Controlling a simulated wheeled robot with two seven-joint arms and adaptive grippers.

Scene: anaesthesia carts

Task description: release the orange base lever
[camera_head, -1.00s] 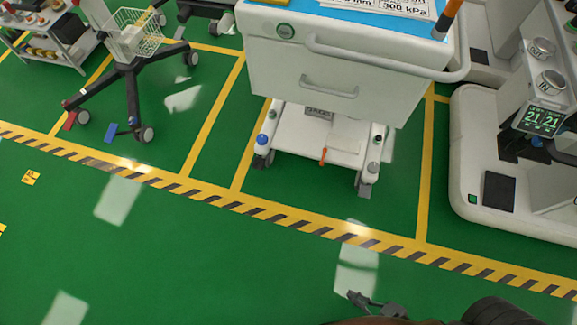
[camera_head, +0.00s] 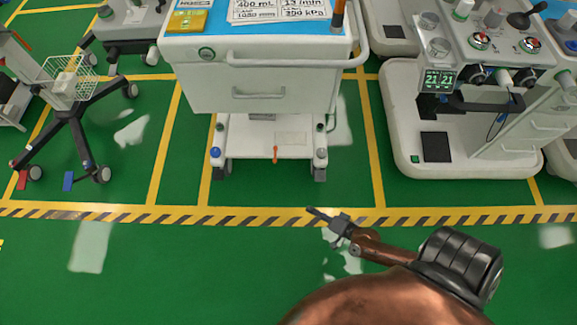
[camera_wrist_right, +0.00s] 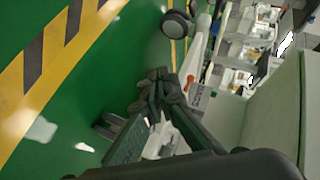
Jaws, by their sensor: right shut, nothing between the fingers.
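The orange base lever (camera_head: 275,154) is a small upright stick at the front edge of the white cart's low base shelf (camera_head: 237,149). It also shows as a small orange piece (camera_wrist_right: 190,82) in the right wrist view, just past my fingers. My right gripper (camera_head: 313,212) is shut and empty. In the head view it is over the floor by the striped line, in front of the cart and right of the lever, apart from it. My right gripper also shows in the wrist view (camera_wrist_right: 160,84). My left gripper is not in view.
The white cart (camera_head: 207,87) has a drawer handle and a push rail above the shelf. Casters (camera_head: 320,170) flank the lever. A grey machine base (camera_head: 403,150) stands to the right, a wheeled basket stand (camera_head: 70,120) to the left. The green floor in front is open.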

